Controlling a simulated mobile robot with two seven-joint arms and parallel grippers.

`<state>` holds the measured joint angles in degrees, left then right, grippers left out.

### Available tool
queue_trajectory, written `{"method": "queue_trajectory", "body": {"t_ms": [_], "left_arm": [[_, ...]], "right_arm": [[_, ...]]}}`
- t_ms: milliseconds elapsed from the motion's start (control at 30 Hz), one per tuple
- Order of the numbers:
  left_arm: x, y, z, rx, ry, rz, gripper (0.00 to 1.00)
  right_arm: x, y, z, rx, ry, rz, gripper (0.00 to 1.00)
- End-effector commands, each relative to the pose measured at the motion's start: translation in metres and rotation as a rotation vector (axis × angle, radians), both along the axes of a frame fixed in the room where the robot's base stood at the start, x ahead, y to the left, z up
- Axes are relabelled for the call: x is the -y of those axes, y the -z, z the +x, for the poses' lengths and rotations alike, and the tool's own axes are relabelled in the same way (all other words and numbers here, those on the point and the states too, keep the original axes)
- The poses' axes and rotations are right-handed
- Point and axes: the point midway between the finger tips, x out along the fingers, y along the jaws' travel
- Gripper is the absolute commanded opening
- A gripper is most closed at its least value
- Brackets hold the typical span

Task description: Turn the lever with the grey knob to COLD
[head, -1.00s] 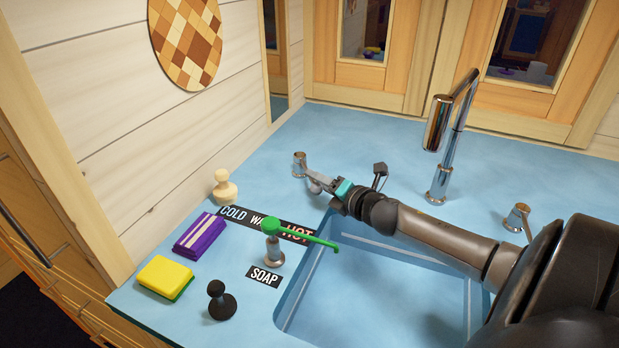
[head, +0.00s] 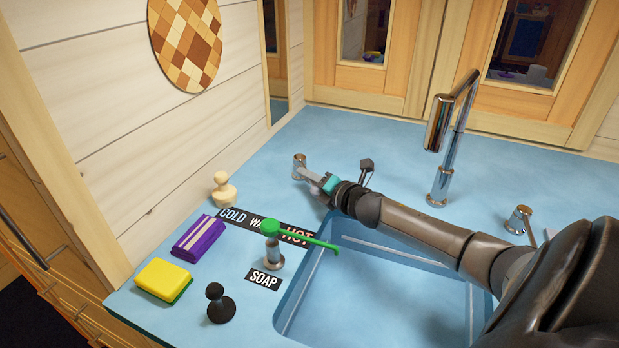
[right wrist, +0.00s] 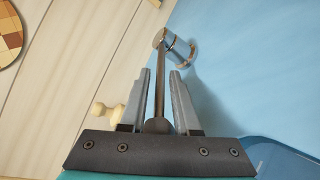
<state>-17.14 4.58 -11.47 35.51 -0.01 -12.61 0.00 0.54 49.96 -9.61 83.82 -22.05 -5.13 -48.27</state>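The chrome lever's post (head: 299,160) stands on the blue counter behind the sink's left back corner. In the right wrist view, its rod (right wrist: 159,90) runs from the post (right wrist: 174,46) down to the grey knob (right wrist: 157,126), deep between my right fingers. My right gripper (head: 304,174) is open around the rod, with a finger on each side and small gaps. It also shows in the right wrist view (right wrist: 160,74). The lever points frontward right, nearer the HOT end of the COLD-WARM-HOT label (head: 233,216) than COLD. My left gripper is out of view.
A green-topped soap dispenser (head: 273,250) partly covers the label. A cream knob-shaped piece (head: 223,190), purple cloth (head: 199,239), yellow sponge (head: 163,280) and black stopper (head: 219,304) lie left. A tall faucet (head: 440,170) and second lever (head: 518,220) stand right, beyond the sink (head: 390,300).

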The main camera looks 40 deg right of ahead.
Motion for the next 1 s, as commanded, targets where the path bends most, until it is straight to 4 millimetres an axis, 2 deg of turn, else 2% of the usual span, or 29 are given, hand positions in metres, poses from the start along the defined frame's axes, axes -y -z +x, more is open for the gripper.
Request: {"method": "queue_trajectory", "body": {"t_ms": [33,233,1000], "left_arm": [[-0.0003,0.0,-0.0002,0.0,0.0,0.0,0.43],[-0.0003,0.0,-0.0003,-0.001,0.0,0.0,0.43],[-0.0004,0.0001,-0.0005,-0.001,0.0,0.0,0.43]], "right_arm": [[-0.0001,0.0002,-0.0001,0.0,0.0,0.0,0.23],[-0.0001,0.0006,-0.0003,-0.001,0.0,0.0,0.01],[-0.001,0.0033,-0.0013,-0.006,-0.002,-0.001,0.0]]}}
